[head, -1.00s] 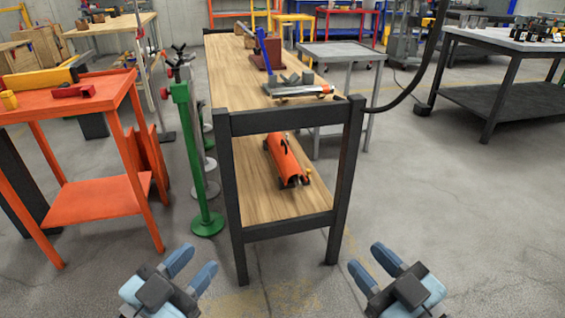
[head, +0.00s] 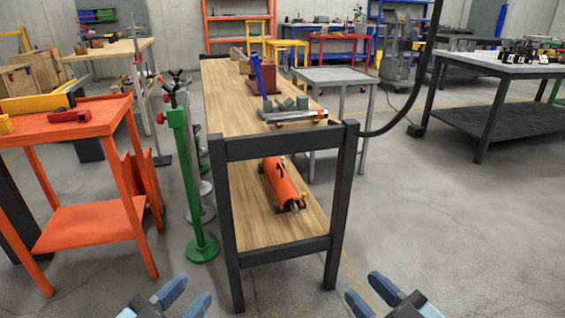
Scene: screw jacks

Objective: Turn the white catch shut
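I cannot make out a white catch in the head view. A green screw-jack stand (head: 188,190) stands on the floor left of the wooden bench, with more stands behind it partly hidden. My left gripper (head: 192,291) is at the bottom edge, left of the bench's front leg, its two blue fingers apart and nothing between them. My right gripper (head: 364,287) is at the bottom edge, right of the bench, its fingers also apart and empty. Both grippers are cut off by the frame edge.
The long wooden bench (head: 235,110) with a dark frame is straight ahead. An orange cylinder (head: 280,184) lies on its lower shelf. An orange table (head: 85,224) stands left, a grey cart (head: 335,78) behind right. The floor at right is open.

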